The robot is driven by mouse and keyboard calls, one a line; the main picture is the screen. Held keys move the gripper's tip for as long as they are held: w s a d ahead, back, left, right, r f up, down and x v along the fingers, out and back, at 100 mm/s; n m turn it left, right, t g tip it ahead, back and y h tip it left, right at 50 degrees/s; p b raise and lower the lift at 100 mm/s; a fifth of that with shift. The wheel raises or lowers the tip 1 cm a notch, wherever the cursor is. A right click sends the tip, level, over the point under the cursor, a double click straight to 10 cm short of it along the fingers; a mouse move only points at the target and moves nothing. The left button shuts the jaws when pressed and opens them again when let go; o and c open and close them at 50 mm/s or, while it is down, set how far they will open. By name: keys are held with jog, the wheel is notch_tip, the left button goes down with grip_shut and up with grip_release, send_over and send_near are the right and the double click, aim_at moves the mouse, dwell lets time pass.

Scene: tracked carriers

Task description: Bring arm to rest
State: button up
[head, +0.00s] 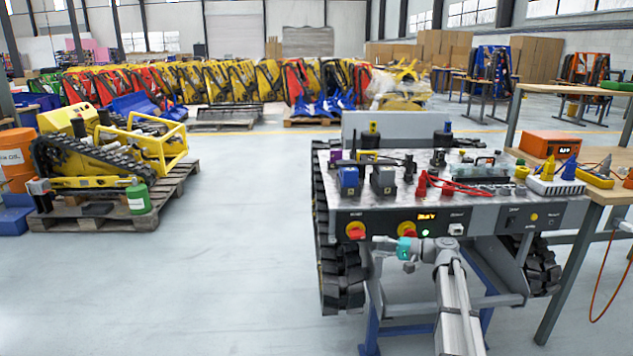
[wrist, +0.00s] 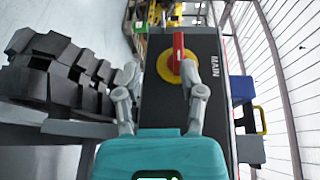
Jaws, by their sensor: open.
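My gripper (head: 377,249) is in front of the lower left part of a tracked carrier's dark control panel (head: 465,221). In the wrist view my gripper (wrist: 160,75) is open, with one finger on each side and nothing between the tips. Ahead of it is a red rotary handle (wrist: 178,52) on a yellow disc (wrist: 175,71), beside the word MAIN. The right fingertip overlaps the disc's edge in the picture; I cannot tell whether it touches. In the head view the left red and yellow switch (head: 355,231) is just beyond the gripper, and another (head: 407,229) is to its right.
The carrier's black track (head: 342,275) is close on the left. Its top holds battery-like blocks (head: 383,181) and red cables (head: 460,187). A wooden workbench (head: 602,193) stands at the right. A yellow tracked machine (head: 90,160) sits on a pallet at the left. Open floor (head: 250,250) lies between.

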jog(key=s+a+f+n+g+h, duration=0.1)
jog(key=s+a+f+g+h, duration=0.15)
jog(key=s+a+f, duration=0.4)
jog(key=s+f+n+g+h, duration=0.2)
jog(key=s+f+h, duration=0.35)
jog(key=s, duration=0.35)
jog(key=s+f+n+g+h, duration=0.1)
jog(key=s+f+g+h, duration=0.1)
jog(key=s+f+h, duration=0.6)
notch_tip(320, 180, up, 40)
jog(key=s+p, duration=0.2)
jog(key=p, duration=3.5)
jog(key=shift+r, duration=0.2)
jog(key=shift+t, duration=0.25)
jog(key=shift+d, duration=0.15)
